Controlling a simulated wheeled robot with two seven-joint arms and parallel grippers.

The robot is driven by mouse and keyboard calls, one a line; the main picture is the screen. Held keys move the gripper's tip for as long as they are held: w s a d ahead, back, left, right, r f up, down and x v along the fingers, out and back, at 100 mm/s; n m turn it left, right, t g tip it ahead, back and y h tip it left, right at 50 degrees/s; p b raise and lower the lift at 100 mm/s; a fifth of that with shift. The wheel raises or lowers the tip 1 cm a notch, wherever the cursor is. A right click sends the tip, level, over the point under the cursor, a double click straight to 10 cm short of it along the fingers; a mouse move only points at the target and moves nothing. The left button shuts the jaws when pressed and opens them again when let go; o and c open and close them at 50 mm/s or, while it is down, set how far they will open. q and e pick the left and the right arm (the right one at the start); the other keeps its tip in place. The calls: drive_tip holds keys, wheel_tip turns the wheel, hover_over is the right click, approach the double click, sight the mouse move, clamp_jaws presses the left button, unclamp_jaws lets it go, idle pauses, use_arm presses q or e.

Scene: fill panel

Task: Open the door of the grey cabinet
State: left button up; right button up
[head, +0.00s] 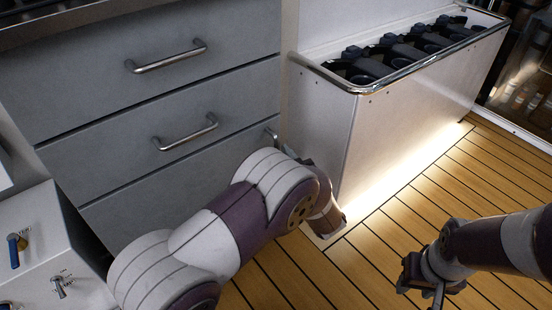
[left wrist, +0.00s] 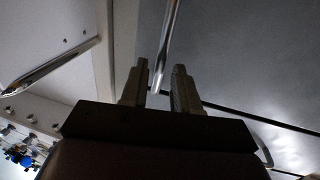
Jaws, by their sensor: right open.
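The grey cabinet (head: 105,115) fills the left of the head view, with stacked fronts and metal bar handles. The upper handle (head: 167,57) and middle handle (head: 186,133) are clear. A lower handle (head: 271,134) shows only partly beside my left arm. My left gripper is mostly hidden behind its wrist in the head view. In the left wrist view my left gripper (left wrist: 159,88) is open, with the end of a metal bar handle (left wrist: 170,45) between its fingers, gaps still visible. My right gripper (head: 421,285) is open and empty above the floor at lower right.
A white panel box (head: 400,130) with a chrome rail and several dark objects inside stands right of the cabinet. A white panel with levers (head: 35,245) is at lower left. The wooden floor (head: 440,185) is clear between the box and my right arm.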

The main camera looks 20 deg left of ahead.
use_arm(q)
drive_tip(key=shift+b+x, duration=0.45)
drive_tip(key=shift+x, duration=1)
drive_tip(key=shift+r, duration=0.1)
clamp_jaws()
